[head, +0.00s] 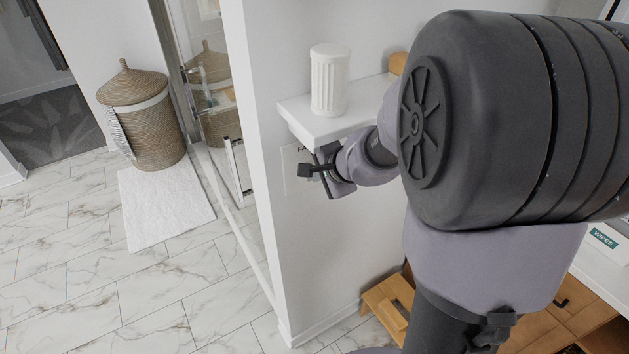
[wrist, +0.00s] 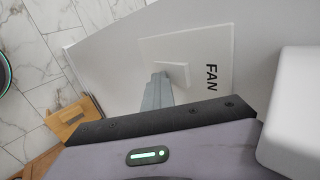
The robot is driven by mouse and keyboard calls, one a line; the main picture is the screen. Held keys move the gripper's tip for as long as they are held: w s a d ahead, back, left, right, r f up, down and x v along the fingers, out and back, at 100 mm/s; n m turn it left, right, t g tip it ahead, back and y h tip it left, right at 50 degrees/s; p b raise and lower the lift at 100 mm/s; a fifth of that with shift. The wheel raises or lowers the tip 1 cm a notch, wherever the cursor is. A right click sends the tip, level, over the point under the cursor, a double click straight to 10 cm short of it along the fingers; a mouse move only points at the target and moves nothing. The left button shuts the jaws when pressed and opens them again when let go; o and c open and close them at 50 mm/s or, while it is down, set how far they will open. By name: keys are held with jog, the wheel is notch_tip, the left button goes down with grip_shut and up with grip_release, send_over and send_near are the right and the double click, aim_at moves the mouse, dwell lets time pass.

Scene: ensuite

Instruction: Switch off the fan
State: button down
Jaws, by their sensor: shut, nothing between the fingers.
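The fan switch is a white wall plate (wrist: 205,48) marked "FAN" in black, with a pale rocker (wrist: 178,72) in its middle. In the head view the plate (head: 291,182) is on the wall under a small white shelf, partly hidden by my gripper. My gripper (head: 304,170) is shut and empty in front of the plate. In the wrist view the grey fingertips (wrist: 160,77) overlap the rocker's left edge; I cannot tell whether they touch it. Which way the rocker is set is not clear.
The white shelf (head: 315,128) just above my gripper holds a ribbed white cup (head: 329,82). A wooden stool (head: 389,303) stands low by the wall. A wicker basket (head: 146,118) and a white mat (head: 165,205) are left, with open marble floor around them.

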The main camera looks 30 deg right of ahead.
jog(key=shift+r+p, duration=0.75)
jog(key=shift+p, duration=0.15)
jog(key=shift+r, duration=0.1)
jog(key=s, duration=1.2)
jog(key=shift+s+d+r, duration=0.2)
jog(key=shift+s+r, duration=0.15)
jog(key=shift+s, duration=0.05)
notch_tip(320, 180, up, 6)
jog(key=w+p, duration=0.2)
jog(key=p, duration=0.5)
jog(key=w+r+b+x, duration=0.1)
jog(key=b+x, duration=0.3)
jog(key=x, duration=0.9)
jog(key=shift+w+a+f+b, duration=0.15)
jog(key=shift+w+a+b, duration=0.1)
jog(key=shift+b, duration=0.1)
